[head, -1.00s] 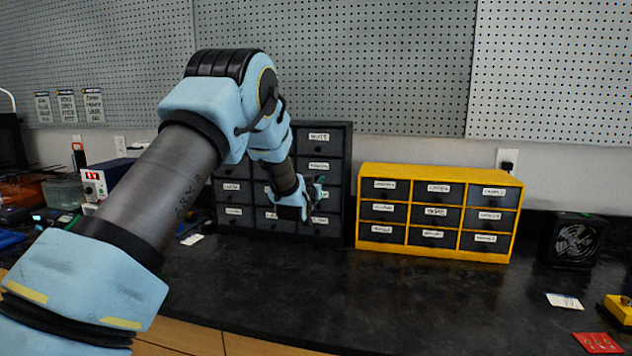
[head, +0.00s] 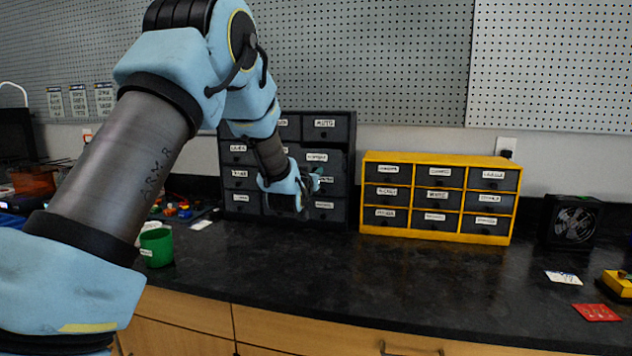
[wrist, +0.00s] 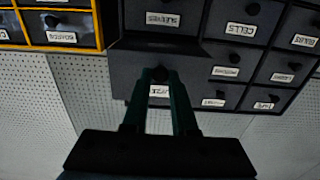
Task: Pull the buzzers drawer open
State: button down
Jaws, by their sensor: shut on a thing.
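The dark grey drawer cabinet (head: 350,130) stands on the black counter against the pegboard wall. My gripper (head: 312,184) is at its right column, and in the wrist view my gripper (wrist: 160,80) is shut on a drawer's round knob (wrist: 160,73). That drawer (wrist: 130,80) has a front standing out from its neighbours, so it is partly open. Its label (wrist: 160,91) is partly hidden by my fingers and I cannot read it fully. In the head view its upper label (head: 316,157) shows above my gripper. The drawer's inside is not visible.
A yellow cabinet (head: 440,158) with small labelled drawers stands close on the right. A green cup (head: 156,248) is at the counter's left front. A black fan (head: 573,222) and yellow box (head: 620,282) are at the right. The middle counter is clear.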

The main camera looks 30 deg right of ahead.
jog(key=shift+s+a, duration=0.3)
jog(key=shift+s, duration=0.05)
jog(key=c, duration=0.7)
grip_release()
jog(key=b+v, duration=0.2)
jog(key=v, duration=0.8)
jog(key=shift+s+a+b, duration=0.3)
jog(key=shift+b, duration=0.05)
